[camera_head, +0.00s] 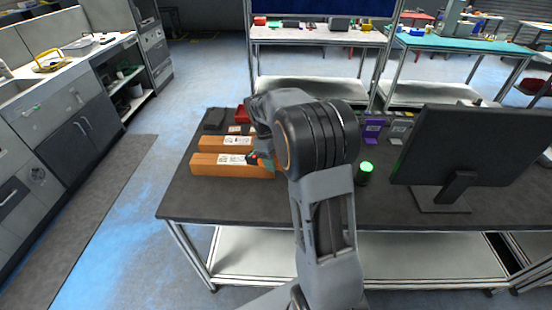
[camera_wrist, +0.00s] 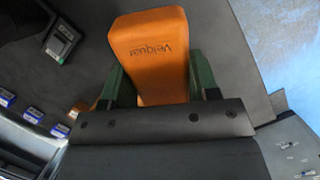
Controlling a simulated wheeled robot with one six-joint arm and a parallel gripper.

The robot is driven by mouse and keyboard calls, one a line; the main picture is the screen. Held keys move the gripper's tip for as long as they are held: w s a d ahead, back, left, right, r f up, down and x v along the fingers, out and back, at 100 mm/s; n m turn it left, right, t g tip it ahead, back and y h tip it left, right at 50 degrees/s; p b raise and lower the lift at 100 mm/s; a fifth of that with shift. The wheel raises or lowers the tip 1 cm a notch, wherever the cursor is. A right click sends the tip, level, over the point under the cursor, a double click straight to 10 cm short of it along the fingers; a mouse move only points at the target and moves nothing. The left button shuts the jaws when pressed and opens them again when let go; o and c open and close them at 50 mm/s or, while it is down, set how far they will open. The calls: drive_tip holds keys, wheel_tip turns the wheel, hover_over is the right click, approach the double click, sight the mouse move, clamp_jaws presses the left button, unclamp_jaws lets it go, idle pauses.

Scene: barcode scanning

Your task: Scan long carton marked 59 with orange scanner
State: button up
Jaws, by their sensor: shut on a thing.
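An orange scanner (camera_wrist: 150,55) with rounded edges and the lettering "Velquar" fills the middle of the wrist view. My gripper (camera_wrist: 155,85) is shut on it, one green finger on each side. In the head view my gripper (camera_head: 260,160) is by the right ends of two long orange-brown cartons, partly hidden by my arm. The front carton (camera_head: 232,171) and the rear carton (camera_head: 213,144) lie side by side at the table's left, each with a white label on top. Their numbers are too small to read, so I cannot tell which is 59.
The dark table (camera_head: 310,207) also bears a monitor (camera_head: 460,150) at right, a green-lit cylinder (camera_head: 365,168) and a purple item (camera_head: 373,127). A dark tray (camera_head: 215,118) and a red item (camera_head: 242,114) stand behind the cartons. The table's front strip is clear.

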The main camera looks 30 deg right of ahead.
idle(0.3)
wheel_tip(320, 180, up, 12)
drive_tip(key=p, duration=0.9)
drive_tip(key=shift+p, duration=0.3)
drive_tip(key=shift+f, duration=0.15)
